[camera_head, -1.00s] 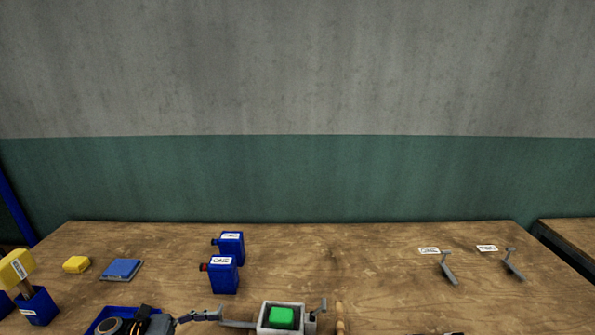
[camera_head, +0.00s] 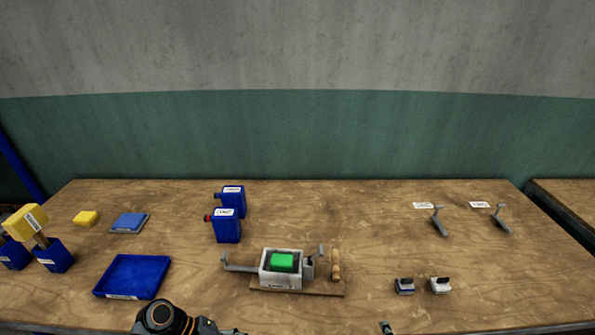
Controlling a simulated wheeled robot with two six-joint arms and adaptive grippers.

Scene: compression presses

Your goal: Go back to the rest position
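A press (camera_head: 280,278) with a pale grey box body stands on a wooden base at the middle front of the table. A green block (camera_head: 282,262) sits inside its open top, and a grey lever extends to the left. My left gripper (camera_head: 228,331) is at the bottom edge, below and left of the press and apart from it. Its fingers are mostly cut off, so its opening is unclear. A small dark tip, probably my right gripper (camera_head: 387,327), shows at the bottom edge right of the press. Its opening cannot be seen.
An empty blue tray (camera_head: 133,278) lies left. Blue canisters (camera_head: 227,228) stand behind the press. Yellow-headed tools in blue holders (camera_head: 53,256) are far left. Two small stamp-like items (camera_head: 404,286) are right, and grey levers (camera_head: 438,221) stand at the back right. The right-centre tabletop is clear.

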